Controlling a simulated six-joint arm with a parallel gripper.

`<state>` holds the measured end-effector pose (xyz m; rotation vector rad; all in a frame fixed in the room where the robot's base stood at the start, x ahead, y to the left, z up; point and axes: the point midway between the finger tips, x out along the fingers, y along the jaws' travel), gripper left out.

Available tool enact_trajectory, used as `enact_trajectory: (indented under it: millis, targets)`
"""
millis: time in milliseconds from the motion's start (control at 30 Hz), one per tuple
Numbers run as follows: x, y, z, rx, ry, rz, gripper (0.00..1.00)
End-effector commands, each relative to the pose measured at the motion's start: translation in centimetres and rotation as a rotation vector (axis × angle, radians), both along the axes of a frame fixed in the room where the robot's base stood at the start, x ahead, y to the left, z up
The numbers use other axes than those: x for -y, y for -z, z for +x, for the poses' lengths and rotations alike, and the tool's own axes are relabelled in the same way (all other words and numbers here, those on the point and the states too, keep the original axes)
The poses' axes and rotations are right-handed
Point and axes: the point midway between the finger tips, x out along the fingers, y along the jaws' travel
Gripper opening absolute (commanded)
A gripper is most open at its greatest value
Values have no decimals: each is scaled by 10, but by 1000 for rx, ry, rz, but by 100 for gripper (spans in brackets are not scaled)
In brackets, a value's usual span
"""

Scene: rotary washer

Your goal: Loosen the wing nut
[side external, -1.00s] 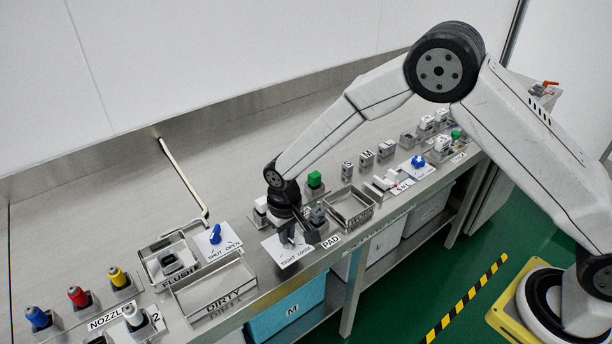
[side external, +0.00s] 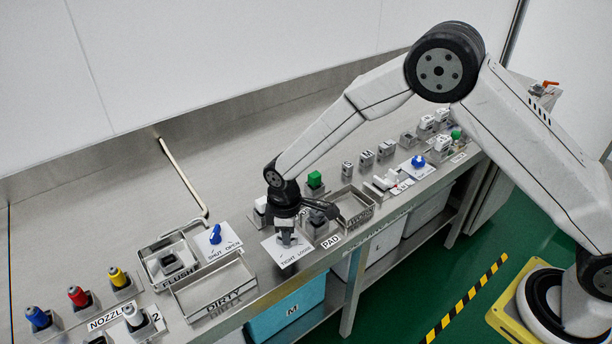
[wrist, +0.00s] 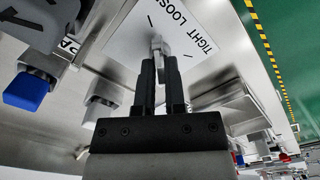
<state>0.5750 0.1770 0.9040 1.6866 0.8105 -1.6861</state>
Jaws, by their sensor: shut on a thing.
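The wing nut (wrist: 160,43) is a small grey piece on a white plate marked TIGHT and LOOSE (wrist: 190,58). The plate also shows in the side external view (side external: 292,257), at the front edge of the bench. My gripper (wrist: 162,62) points down at the plate with its two dark fingers shut on the wing nut. In the side external view my gripper (side external: 287,240) hides most of the nut. Which mark the nut lines up with is hard to tell.
The PAD tray (side external: 352,222) stands just right of the plate. The DIRTY tray (side external: 215,300) and a plate with a blue knob (side external: 215,234) stand to its left. Colored nozzles (side external: 77,297) stand farther left. A green-topped block (side external: 315,181) is behind.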

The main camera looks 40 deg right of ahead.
Motion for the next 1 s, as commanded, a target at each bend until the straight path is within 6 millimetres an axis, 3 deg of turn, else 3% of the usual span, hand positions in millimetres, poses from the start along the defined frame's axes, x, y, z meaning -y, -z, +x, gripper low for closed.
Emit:
enact_trajectory:
  millis: [567,600,700,1000]
  targets:
    - [0,0,0,0,-47,0,0]
    - [0,0,0,0,-47,0,23]
    - [0,0,0,0,-47,0,49]
    - [0,0,0,0,-47,0,49]
